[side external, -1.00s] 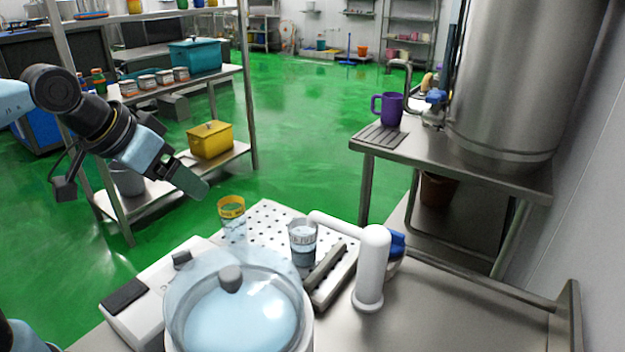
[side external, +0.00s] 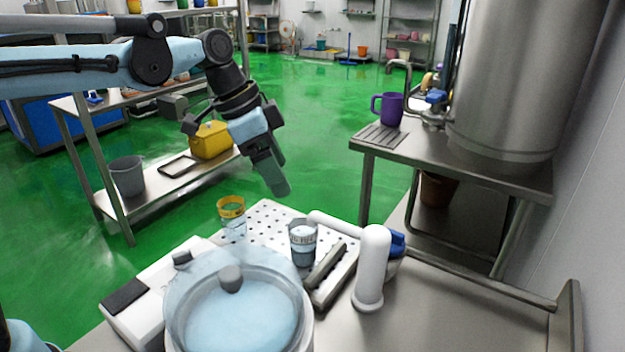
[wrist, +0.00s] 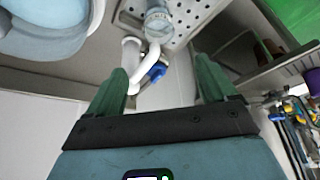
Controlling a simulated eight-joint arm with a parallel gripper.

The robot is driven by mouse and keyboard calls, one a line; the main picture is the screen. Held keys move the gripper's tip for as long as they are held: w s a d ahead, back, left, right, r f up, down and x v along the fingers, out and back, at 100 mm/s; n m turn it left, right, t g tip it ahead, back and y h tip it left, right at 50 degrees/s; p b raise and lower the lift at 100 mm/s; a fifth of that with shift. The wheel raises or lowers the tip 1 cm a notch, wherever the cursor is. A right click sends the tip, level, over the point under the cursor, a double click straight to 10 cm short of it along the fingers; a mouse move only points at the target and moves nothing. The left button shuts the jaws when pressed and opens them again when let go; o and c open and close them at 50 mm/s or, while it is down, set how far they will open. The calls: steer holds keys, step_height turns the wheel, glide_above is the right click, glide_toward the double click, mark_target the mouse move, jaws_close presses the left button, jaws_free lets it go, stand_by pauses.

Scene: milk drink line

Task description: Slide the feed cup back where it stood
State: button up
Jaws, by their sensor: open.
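A clear cup with a lettered band (side external: 303,240) stands under the spout of the white tap (side external: 372,265). A second clear cup with a yellow band (side external: 231,210) stands to its left on the perforated tray (side external: 262,216). The lettering is too small to read, so I cannot tell which is the feed cup. My gripper (side external: 277,188) hangs in the air above and behind the cups, touching neither. In the wrist view my gripper (wrist: 162,68) is open and empty, with one clear cup (wrist: 158,20) ahead of it and the tap (wrist: 140,55) nearer.
A large lidded bowl (side external: 238,310) stands in front of the cups. A grey bar (side external: 328,275) lies right of the tapped cup. A steel side table (side external: 385,150) with a purple mug (side external: 388,108) and a large tank (side external: 520,80) stand behind right. The counter right of the tap is clear.

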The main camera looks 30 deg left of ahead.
steer(key=shift+s+f, duration=0.1)
steer(key=shift+f, duration=1.9)
steer(key=shift+f, duration=0.1)
steer(key=x, duration=1.1)
steer(key=shift+f, duration=0.4)
steer(key=c, duration=1.2)
steer(key=shift+w+a, duration=1.1)
steer(key=shift+a, duration=1.55)
steer(key=shift+w+a, duration=1.1)
steer(key=shift+a, duration=1.5)
steer(key=shift+w+a, duration=1.1)
steer(key=shift+a, duration=1.55)
